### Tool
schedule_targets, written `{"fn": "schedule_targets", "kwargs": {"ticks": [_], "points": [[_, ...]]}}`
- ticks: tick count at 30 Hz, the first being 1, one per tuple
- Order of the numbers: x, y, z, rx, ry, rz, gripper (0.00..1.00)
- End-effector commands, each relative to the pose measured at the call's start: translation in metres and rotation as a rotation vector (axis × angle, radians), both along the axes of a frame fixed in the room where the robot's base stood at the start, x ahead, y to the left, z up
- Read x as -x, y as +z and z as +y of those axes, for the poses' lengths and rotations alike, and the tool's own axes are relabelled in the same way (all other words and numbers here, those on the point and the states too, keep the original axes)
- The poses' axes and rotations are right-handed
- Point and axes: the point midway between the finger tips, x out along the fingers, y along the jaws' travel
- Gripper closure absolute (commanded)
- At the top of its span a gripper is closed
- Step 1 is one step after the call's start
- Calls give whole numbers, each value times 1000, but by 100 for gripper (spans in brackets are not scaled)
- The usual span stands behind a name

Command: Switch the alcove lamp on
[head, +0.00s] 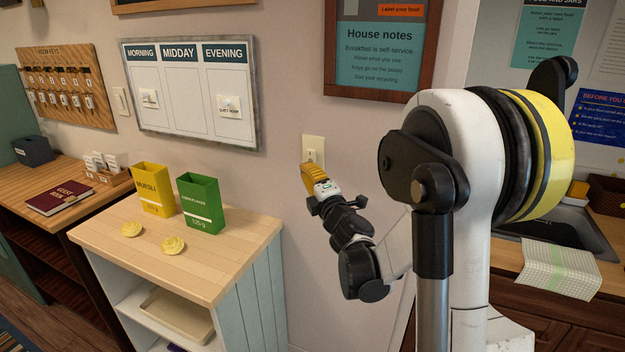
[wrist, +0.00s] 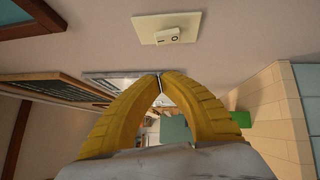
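A cream wall switch plate (head: 313,146) is on the wall right of the cabinet. In the wrist view the same plate (wrist: 150,24) shows at the top, with a raised rocker (wrist: 168,35) bearing a dark mark. My gripper (head: 307,167) is just below and in front of this plate in the head view. Its yellow fingers meet at the tips (wrist: 159,76) with nothing between them. The tips look apart from the rocker in the wrist view; the head view hides the lower plate. I see no lamp, and cannot tell the rocker's setting.
A second wall plate (head: 121,101) is beside the key board (head: 66,86). A yellow box (head: 153,188) and a green box (head: 201,203) stand on the wooden cabinet top (head: 222,255), left of my gripper. A framed notice (head: 380,50) hangs above. The wall around the switch is bare.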

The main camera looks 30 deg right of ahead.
Motion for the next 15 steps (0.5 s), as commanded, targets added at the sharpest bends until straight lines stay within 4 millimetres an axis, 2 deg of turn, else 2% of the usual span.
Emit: {"fn": "schedule_targets", "kwargs": {"ticks": [1, 6, 9, 15], "points": [[-12, -1, -1, -2, 1, 0, 100], [-46, 4, -5, -2, 1, -1, 100], [-54, 7, -21, 0, -3, 0, 100], [-65, 11, -34, -1, -1, -1, 100]]}}
